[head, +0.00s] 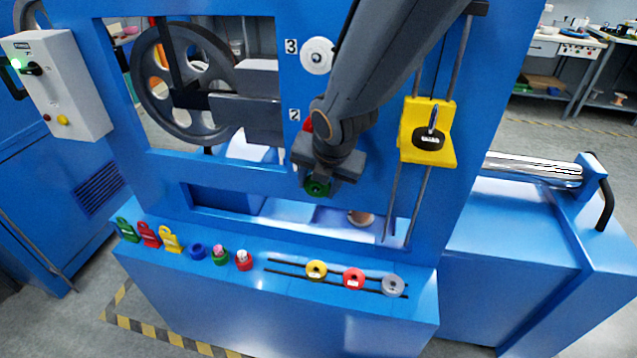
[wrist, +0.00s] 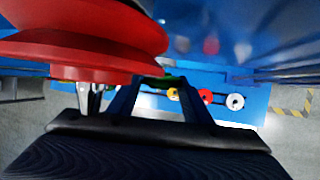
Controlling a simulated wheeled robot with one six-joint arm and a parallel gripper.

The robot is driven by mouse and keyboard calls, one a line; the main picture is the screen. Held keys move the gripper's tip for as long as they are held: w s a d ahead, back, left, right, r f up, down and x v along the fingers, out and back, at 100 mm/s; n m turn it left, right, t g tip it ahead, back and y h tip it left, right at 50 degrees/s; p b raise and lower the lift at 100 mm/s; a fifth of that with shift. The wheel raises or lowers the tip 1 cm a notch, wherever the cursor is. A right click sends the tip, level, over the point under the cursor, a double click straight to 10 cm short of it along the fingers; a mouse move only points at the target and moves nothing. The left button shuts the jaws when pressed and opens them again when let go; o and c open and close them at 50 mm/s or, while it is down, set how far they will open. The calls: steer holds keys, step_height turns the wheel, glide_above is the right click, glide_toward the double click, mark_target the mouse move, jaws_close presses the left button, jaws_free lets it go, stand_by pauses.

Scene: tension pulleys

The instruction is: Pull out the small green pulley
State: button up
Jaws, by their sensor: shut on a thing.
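The small green pulley (head: 317,189) shows at the lower end of my gripper (head: 320,180), low on the blue front panel. My gripper is shut on it. In the wrist view, only a thin green edge of the pulley (wrist: 172,78) shows between the fingers of my gripper (wrist: 160,85). Most of the pulley and any post behind it are hidden, so I cannot tell whether it is still seated. A large red pulley (wrist: 85,40) fills the upper left of the wrist view, close above the fingers. In the head view only a sliver of this red pulley (head: 307,125) shows beside my arm, near the label 2.
A white pulley (head: 317,56) sits beside label 3. A yellow block (head: 427,132) rides on rods at right. The blue front ledge (head: 310,300) carries green, red and yellow tags, several small pulleys, and yellow, red and grey pulleys on two black rails. A spoked wheel (head: 185,85) stands behind the frame.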

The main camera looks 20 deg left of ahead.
steer(key=shift+s+d+b, duration=0.1)
steer(key=shift+s+b, duration=0.7)
steer(key=shift+s, duration=0.55)
stand_by(0.6)
steer(key=shift+s+d+b, duration=0.15)
steer(key=shift+s+b, duration=0.5)
steer(key=shift+s, duration=0.4)
steer(key=shift+s+d+b, duration=0.2)
steer(key=shift+s+b, duration=0.75)
steer(key=shift+s, duration=1.05)
